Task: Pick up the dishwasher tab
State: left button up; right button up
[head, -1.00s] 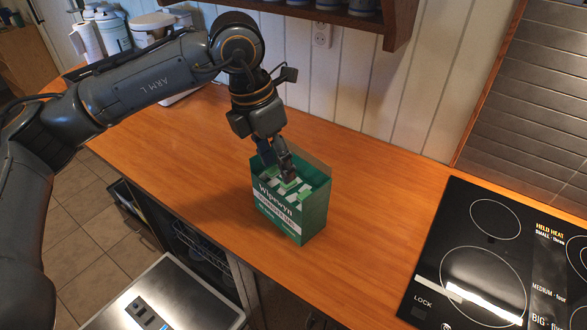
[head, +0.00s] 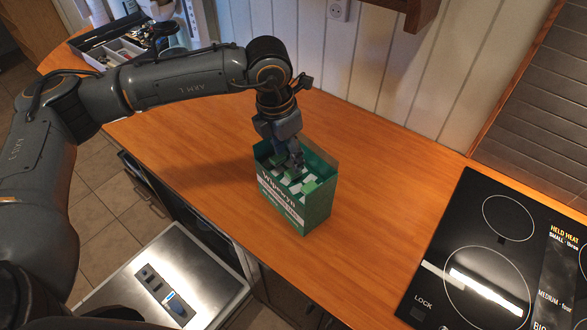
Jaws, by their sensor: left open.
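The dishwasher tabs (head: 309,187) are small green and white pieces inside an open green cardboard box (head: 308,213). The box stands upright on the wooden counter, with white lettering on its front. My left gripper (head: 293,163) points down at the box's open top, with its fingertips at or just inside the opening. It is open. The fingers partly hide the tabs behind them, and I cannot tell whether they touch any tab. My right gripper is not in view.
A black cooktop (head: 490,260) lies to the right. A utensil tray (head: 118,48) stands at the back left, partly behind my left arm. Below the front edge is an open dishwasher door (head: 150,265). The wooden counter (head: 390,175) is clear between box and cooktop.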

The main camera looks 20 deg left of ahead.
aim_at(294, 175)
pick_arm(q)
jog(key=shift+d+f+p, duration=0.2)
jog(key=shift+f+p, duration=0.6)
jog(key=shift+p, duration=0.15)
notch_tip(294, 175, down, 2)
jog(key=shift+w+d+f+p, duration=0.1)
jog(key=shift+d+f+p, duration=0.1)
jog(key=shift+p, duration=0.2)
jog(key=shift+w+f, duration=0.1)
jog(key=shift+f, duration=0.25)
jog(key=c, duration=0.9)
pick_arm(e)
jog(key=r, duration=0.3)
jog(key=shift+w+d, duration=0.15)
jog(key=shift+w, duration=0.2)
